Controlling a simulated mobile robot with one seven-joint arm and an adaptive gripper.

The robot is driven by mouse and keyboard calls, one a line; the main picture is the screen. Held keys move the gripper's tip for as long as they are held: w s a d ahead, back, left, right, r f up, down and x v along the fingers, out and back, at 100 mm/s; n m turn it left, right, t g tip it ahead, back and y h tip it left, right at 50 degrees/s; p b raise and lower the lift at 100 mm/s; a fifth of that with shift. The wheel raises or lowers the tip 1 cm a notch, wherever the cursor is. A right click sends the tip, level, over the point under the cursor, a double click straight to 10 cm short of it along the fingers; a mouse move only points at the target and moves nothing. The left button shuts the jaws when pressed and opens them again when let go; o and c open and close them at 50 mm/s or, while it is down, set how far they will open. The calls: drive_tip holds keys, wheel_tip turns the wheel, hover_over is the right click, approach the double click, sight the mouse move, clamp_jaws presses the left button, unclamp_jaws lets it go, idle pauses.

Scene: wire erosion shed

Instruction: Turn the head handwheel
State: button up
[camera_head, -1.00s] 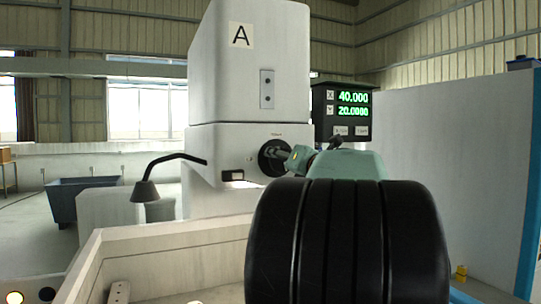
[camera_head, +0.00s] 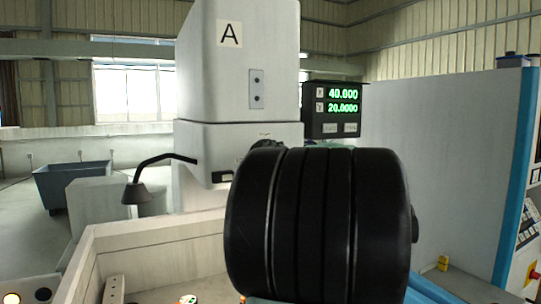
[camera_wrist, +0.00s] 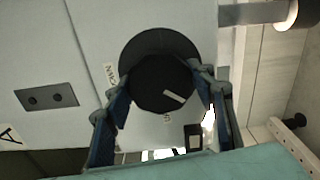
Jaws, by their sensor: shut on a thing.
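The head handwheel (camera_wrist: 158,45) is a round black disc with a darker hub, on the pale face of machine head A (camera_head: 232,75). In the wrist view my gripper (camera_wrist: 164,95) has a blue-padded finger on each side of the hub and is shut on it. A pale mark shows on the hub's dark face. In the head view the black ribbed part of my own arm hides my gripper and nearly all of the wheel.
A lamp on a bent arm (camera_head: 140,190) juts out left of the head. The pale tank wall (camera_head: 160,240) runs in front. A blue-edged cabinet (camera_head: 450,150) stands at right.

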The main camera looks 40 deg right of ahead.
drive_tip(key=shift+r+m+p, duration=0.15)
drive_tip(key=shift+m+p, duration=0.4)
drive_tip(key=shift+m, duration=0.55)
drive_tip(key=o, duration=1.2)
drive_tip(key=v, duration=0.7)
drive_tip(key=shift+s, duration=0.25)
